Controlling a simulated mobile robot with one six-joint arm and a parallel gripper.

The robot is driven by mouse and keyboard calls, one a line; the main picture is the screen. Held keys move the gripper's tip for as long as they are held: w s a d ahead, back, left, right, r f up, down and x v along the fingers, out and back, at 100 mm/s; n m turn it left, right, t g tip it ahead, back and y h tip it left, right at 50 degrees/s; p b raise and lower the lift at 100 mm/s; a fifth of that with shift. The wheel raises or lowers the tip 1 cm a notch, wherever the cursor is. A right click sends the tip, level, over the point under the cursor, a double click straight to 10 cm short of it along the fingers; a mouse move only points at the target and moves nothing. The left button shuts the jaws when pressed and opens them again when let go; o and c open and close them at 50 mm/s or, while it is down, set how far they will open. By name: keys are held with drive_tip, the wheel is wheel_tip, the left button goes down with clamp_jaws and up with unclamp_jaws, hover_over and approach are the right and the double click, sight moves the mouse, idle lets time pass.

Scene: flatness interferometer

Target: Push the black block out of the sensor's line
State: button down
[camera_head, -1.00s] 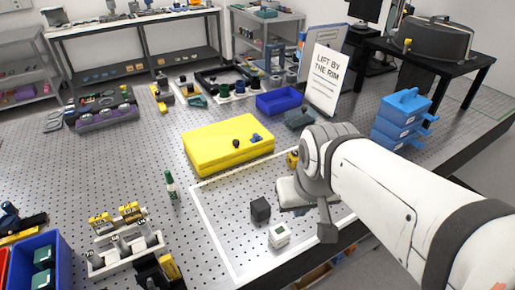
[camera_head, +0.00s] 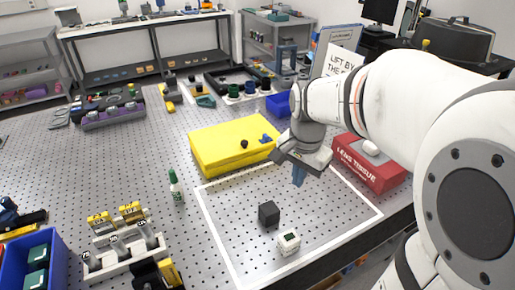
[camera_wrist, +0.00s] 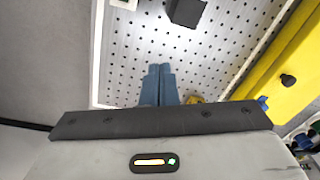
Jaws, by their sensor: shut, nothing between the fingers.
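The black block (camera_head: 269,213) stands on the perforated table inside a white outlined area. A small white box with a green-lit face (camera_head: 289,242), possibly the sensor, sits just in front of it and slightly right, apart from it. My gripper (camera_head: 298,177) is shut and empty, pointing down above the outlined area, behind and right of the block. In the wrist view my blue fingers (camera_wrist: 158,85) are together. The block (camera_wrist: 186,12) shows at the top edge there, clear of the fingers, with the white box (camera_wrist: 124,4) cut off to its left.
A yellow case (camera_head: 225,150) lies behind the outlined area. A red lens tissue box (camera_head: 369,168) stands right of my gripper. A green bottle (camera_head: 175,188) stands left of the outline. The table's front edge runs close past the white box. The outlined area is otherwise mostly clear.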

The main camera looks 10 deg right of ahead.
sight(269, 214)
drive_tip(key=w+f+m, duration=0.1)
drive_tip(key=f, duration=0.3)
drive_tip(key=w+d+f+m, duration=0.1)
drive_tip(key=w+f+m, duration=0.1)
drive_tip(key=f, duration=0.2)
drive_tip(key=w+f+m+g, duration=0.1)
drive_tip(key=f, duration=0.4)
drive_tip(key=shift+w+d+m+b, duration=0.15)
drive_tip(key=shift+w+m+b, duration=0.05)
drive_tip(key=shift+m+b, duration=0.15)
drive_tip(key=a, duration=0.2)
drive_tip(key=s+a, duration=0.1)
drive_tip(key=shift+f+p, duration=0.25)
drive_tip(key=shift+p, duration=0.15)
drive_tip(key=shift+a, duration=0.45)
drive_tip(key=shift+s, duration=0.1)
